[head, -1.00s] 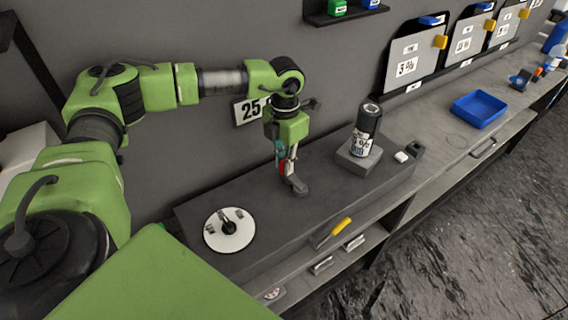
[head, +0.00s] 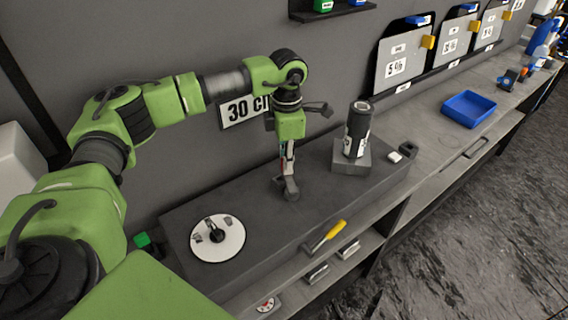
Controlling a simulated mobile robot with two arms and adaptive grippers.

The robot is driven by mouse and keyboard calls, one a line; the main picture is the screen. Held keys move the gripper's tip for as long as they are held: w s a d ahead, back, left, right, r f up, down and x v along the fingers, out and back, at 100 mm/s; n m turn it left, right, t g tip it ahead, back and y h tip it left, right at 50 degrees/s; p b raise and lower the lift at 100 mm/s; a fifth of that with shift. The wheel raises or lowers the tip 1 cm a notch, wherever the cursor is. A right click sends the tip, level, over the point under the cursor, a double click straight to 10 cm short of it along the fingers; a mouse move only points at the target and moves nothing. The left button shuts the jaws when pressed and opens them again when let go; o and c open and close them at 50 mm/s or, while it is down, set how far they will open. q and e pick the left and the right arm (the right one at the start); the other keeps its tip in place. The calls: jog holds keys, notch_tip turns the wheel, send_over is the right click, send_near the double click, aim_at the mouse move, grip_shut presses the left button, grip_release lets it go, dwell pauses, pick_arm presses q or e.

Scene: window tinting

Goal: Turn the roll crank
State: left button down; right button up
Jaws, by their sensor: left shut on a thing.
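My left gripper (head: 289,172) points straight down over the long dark bench block (head: 325,188). It is shut on a small dark piece, taken as the roll crank (head: 291,191), which stands on the block's top. The fingers hide most of the crank. A dark roll-like cylinder (head: 358,122) with a label stands upright in a grey holder to the right of the gripper. My right gripper is not in view.
A white disc (head: 231,247) with a black knob lies at the block's left end. A yellow-handled tool (head: 331,233) is at its front edge. A blue tray (head: 470,110) and a small white piece (head: 394,157) are to the right. Bench between holder and tray is mostly clear.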

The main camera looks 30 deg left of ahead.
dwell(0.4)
pick_arm(q)
jog(key=c, duration=2)
grip_release()
notch_tip(320, 180, up, 12)
jog(key=shift+f, duration=0.1)
